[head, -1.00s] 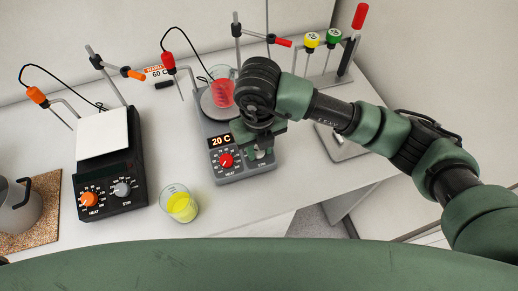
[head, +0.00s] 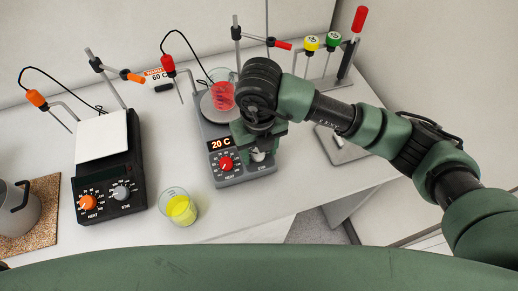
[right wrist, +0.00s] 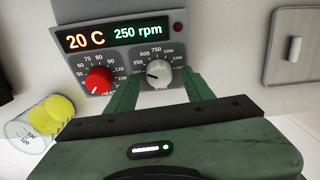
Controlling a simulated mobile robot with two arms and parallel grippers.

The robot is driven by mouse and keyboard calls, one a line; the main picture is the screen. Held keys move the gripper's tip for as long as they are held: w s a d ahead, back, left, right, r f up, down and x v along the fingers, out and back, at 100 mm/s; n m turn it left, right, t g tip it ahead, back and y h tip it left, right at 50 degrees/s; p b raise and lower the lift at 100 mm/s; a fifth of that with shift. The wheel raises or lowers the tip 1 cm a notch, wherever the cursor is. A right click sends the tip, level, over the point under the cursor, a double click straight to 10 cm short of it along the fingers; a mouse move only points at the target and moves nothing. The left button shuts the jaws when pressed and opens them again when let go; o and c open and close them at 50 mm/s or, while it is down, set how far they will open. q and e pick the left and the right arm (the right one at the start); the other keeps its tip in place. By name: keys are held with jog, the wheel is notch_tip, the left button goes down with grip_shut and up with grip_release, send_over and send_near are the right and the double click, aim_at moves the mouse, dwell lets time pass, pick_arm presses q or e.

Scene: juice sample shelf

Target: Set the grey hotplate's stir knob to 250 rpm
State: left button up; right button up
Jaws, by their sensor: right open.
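The grey hotplate (head: 243,177) stands in the middle of the bench, with a beaker of red liquid (head: 222,95) on its plate. In the right wrist view its display (right wrist: 117,35) reads 20 C and 250 rpm. The grey stir knob (right wrist: 159,72) sits right of the red heat knob (right wrist: 99,80). My right gripper (right wrist: 158,88) is open, with its green fingers on either side of the stir knob, apart from it as far as I can see. In the head view my right gripper (head: 258,150) partly hides the stir knob. My left gripper is not in view.
A black hotplate (head: 110,185) with orange and grey knobs stands at the left. A beaker of yellow liquid (head: 180,207) stands close to the grey hotplate's front left. A metal pot (head: 18,210) is at far left. Stands with probes rise behind.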

aim_at(259, 156)
notch_tip(259, 156, up, 6)
jog(key=shift+s+r+b, duration=0.1)
jog(key=shift+r+b, duration=0.05)
jog(key=shift+b, duration=0.7)
jog(key=shift+s+r, duration=0.1)
jog(key=shift+r, duration=0.5)
